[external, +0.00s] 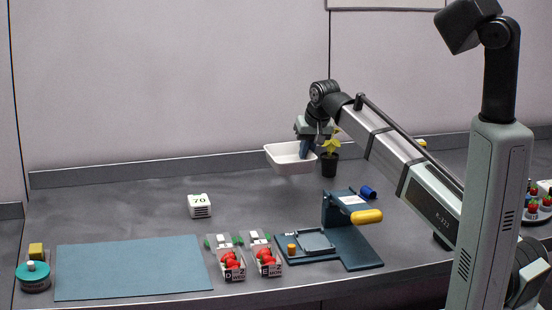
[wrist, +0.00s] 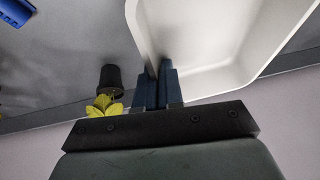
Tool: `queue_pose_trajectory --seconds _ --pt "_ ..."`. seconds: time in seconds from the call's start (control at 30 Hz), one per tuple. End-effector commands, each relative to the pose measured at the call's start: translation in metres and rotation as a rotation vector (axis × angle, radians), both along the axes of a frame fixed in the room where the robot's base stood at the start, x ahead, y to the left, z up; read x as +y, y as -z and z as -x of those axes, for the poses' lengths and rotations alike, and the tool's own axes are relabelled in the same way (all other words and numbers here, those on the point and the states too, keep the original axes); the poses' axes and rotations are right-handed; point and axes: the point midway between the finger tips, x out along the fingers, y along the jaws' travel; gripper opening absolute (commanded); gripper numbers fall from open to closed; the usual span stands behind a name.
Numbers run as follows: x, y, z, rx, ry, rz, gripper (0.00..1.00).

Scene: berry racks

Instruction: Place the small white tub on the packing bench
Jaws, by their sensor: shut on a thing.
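The small white tub (external: 287,165) is a shallow rectangular open container, and it looks empty. My gripper (external: 305,152) is shut on one edge of its wall, at the tub's right side in the external view. The tub appears held above the rear part of the grey bench (external: 130,205). In the wrist view, the dark blue fingers (wrist: 158,88) are close together at the wall of the tub (wrist: 225,45). The exact grip on the wall is partly hidden by the fingers.
A black pot (external: 329,167) with a yellow plant stands just right of the tub. The rear left bench is clear.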

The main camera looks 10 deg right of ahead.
Motion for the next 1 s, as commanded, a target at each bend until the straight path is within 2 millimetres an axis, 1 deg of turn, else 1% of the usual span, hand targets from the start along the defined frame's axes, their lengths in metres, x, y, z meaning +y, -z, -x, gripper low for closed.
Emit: queue_pose_trajectory --seconds 0.07,0.13,0.27,0.4,0.67,0.7,0.77,0.9,0.97,1.0 --pt "0.009 0.000 0.003 0.000 -0.012 0.000 0.00" --pt "0.021 0.000 0.008 0.000 -0.029 0.000 0.00" --pt "0.058 0.001 0.022 0.001 -0.081 0.001 0.00" --pt "0.106 0.004 0.043 0.005 -0.147 0.002 0.00" --pt "0.195 0.008 0.085 0.012 -0.272 0.006 0.00" --pt "0.209 0.008 0.092 0.012 -0.291 0.006 0.00" --pt "0.229 0.009 0.102 0.015 -0.320 0.008 0.00" --pt "0.278 0.010 0.126 0.019 -0.387 0.011 0.00" --pt "0.299 0.010 0.137 0.021 -0.415 0.012 0.00" --pt "0.313 0.010 0.145 0.022 -0.435 0.012 0.00"
